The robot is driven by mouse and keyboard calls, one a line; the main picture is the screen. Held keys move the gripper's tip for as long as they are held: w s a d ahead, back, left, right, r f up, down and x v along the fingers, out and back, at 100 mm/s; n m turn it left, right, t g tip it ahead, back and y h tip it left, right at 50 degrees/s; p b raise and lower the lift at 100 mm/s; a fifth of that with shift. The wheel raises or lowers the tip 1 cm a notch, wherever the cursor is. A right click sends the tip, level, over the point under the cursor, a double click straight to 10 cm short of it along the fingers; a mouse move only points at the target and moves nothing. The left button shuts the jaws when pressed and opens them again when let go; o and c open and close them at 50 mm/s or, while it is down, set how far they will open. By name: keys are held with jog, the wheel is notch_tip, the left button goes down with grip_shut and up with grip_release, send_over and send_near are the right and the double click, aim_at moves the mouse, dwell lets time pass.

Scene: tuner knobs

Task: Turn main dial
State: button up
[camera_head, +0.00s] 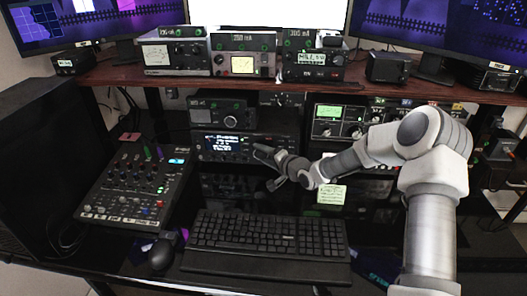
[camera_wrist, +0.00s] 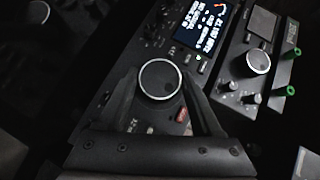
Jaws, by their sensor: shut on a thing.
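The main dial (camera_wrist: 159,80) is a round black knob with a silver rim. It sits on the front panel of a black radio with a lit blue-white display (camera_wrist: 207,25). In the wrist view my gripper (camera_wrist: 160,88) has one finger on each side of the dial and is shut on it. In the head view my gripper (camera_head: 268,158) reaches in from the right to the right part of the radio (camera_head: 222,146). There the gripper and arm hide the dial.
A smaller silver-rimmed knob (camera_wrist: 258,61) and green-tipped parts are on the panel to the right. In the head view a keyboard (camera_head: 268,235) lies below the gripper, a mixer (camera_head: 135,190) stands left, and a wooden shelf (camera_head: 130,75) with several devices hangs above.

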jog(key=shift+a+r+n+g+h, duration=0.2)
jog(key=shift+n+g+h, duration=0.4)
jog(key=shift+h, duration=0.4)
jog(key=shift+n+h+b, duration=0.35)
jog(key=shift+n+h, duration=0.25)
jog(key=shift+h, duration=0.1)
jog(key=n+h+b, duration=0.1)
jog(key=h+b, duration=0.1)
jog(key=n+h+b, duration=0.1)
jog(key=h+b, duration=0.1)
jog(key=b, duration=0.1)
jog(key=shift+a+n+g, duration=0.3)
jog(key=shift+a+g, duration=0.05)
jog(key=shift+g, duration=0.05)
jog(key=n+h+b, duration=0.2)
jog(key=h, duration=0.3)
jog(key=shift+a, duration=0.2)
jog(key=shift+n+h+b, duration=0.4)
jog(key=shift+n+h, duration=0.5)
jog(key=shift+h, duration=0.6)
jog(key=o, duration=1.3)
jog(key=shift+o, duration=0.4)
